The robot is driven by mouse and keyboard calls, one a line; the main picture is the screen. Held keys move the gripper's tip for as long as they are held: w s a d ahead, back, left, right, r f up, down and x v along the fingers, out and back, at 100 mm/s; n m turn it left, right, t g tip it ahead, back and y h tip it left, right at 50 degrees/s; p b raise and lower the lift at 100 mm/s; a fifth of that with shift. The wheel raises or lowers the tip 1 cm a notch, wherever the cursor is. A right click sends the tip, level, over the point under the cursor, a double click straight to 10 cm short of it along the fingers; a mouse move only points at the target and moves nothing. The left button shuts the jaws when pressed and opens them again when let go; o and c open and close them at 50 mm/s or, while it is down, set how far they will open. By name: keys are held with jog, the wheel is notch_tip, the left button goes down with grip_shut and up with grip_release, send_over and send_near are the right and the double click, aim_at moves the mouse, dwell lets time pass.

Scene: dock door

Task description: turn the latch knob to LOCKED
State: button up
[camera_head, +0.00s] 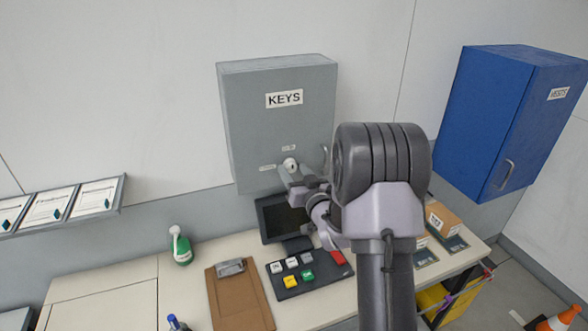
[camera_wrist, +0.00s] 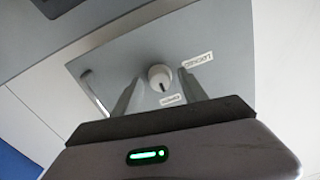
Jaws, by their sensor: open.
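The latch knob (camera_head: 290,164) is a round white knob on the front of the grey KEYS cabinet (camera_head: 246,122). In the wrist view the knob (camera_wrist: 160,78) shows a short dark mark on its lower part, towards the small lower label (camera_wrist: 172,99). A longer label (camera_wrist: 198,60) sits to its right there. Both labels are too small to read surely. My gripper (camera_head: 290,182) is in front of the knob in the head view. In the wrist view my gripper (camera_wrist: 158,80) is open, with a finger on either side of the knob; contact cannot be told.
A cabinet handle (camera_head: 325,157) is right of the knob. A dark monitor (camera_head: 284,218), a button panel (camera_head: 302,277), a clipboard (camera_head: 238,300) and a green-and-white bottle (camera_head: 180,246) stand or lie on the bench below. A blue cabinet (camera_head: 495,120) hangs at the right.

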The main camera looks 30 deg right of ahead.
jog(key=shift+w, duration=0.2)
jog(key=shift+s, duration=0.1)
grip_shut()
jog(key=shift+f+b, duration=0.1)
jog(key=shift+b, duration=0.4)
jog(key=n+b, duration=0.1)
jog(key=b, duration=0.1)
jog(key=n+b, duration=0.2)
jog(key=b, duration=0.1)
jog(key=shift+f, duration=0.25)
jog(key=n+b, duration=0.5)
jog(key=b, duration=0.4)
jog(key=shift+r, duration=0.1)
jog(key=n+b, duration=0.6)
jog(key=b, duration=0.2)
jog(key=shift+r, duration=0.15)
jog(key=shift+r+n+b, duration=0.25)
jog(key=shift+n+b, duration=1.45)
jog(key=shift+n, duration=0.1)
jog(key=shift+r, duration=0.1)
